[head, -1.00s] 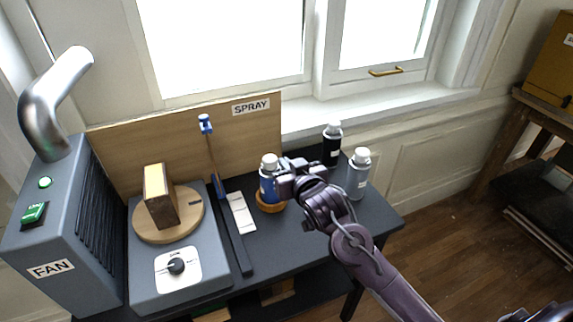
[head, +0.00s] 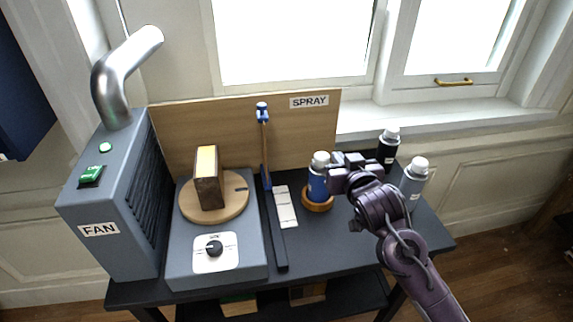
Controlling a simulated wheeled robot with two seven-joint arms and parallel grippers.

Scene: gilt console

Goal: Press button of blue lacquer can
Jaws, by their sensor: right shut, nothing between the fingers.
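The blue lacquer can (head: 317,186) stands upright in a round wooden holder (head: 317,205) on the dark table. Its white top (head: 320,159) is in view. My right gripper (head: 338,172) is shut and empty, just right of the can near its upper part. I cannot tell whether it touches the can. My left gripper is not in view.
A black can (head: 388,148) and a grey can (head: 413,177) stand behind and right of my right gripper. A turntable (head: 238,207) bears a wooden block (head: 209,180). A grey fan unit (head: 110,215) stands left. A wooden SPRAY board (head: 225,125) stands behind.

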